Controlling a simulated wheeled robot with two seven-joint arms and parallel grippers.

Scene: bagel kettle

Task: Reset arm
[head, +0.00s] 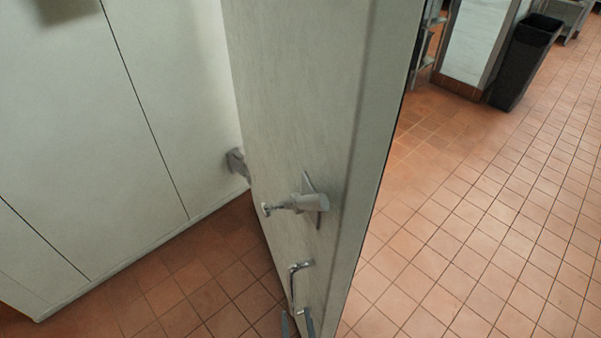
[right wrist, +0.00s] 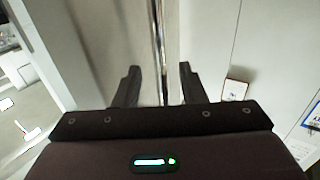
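My right gripper (head: 298,322) shows only at its fingertips, at the bottom edge of the head view, just below a chrome handle (head: 293,285) on a pale door (head: 295,110). In the right wrist view the two dark fingers (right wrist: 159,72) are spread apart. A shiny vertical bar (right wrist: 157,35) stands in line with the gap between them. I cannot tell whether the fingers touch it. My left gripper is not in view.
The door stands open across the middle, with a metal latch (head: 310,201) and a hinge-side fitting (head: 236,162). A pale panelled wall (head: 100,130) is at the left. Red-brown tiled floor (head: 480,230) lies clear at the right, with a black bin (head: 522,62) farther back.

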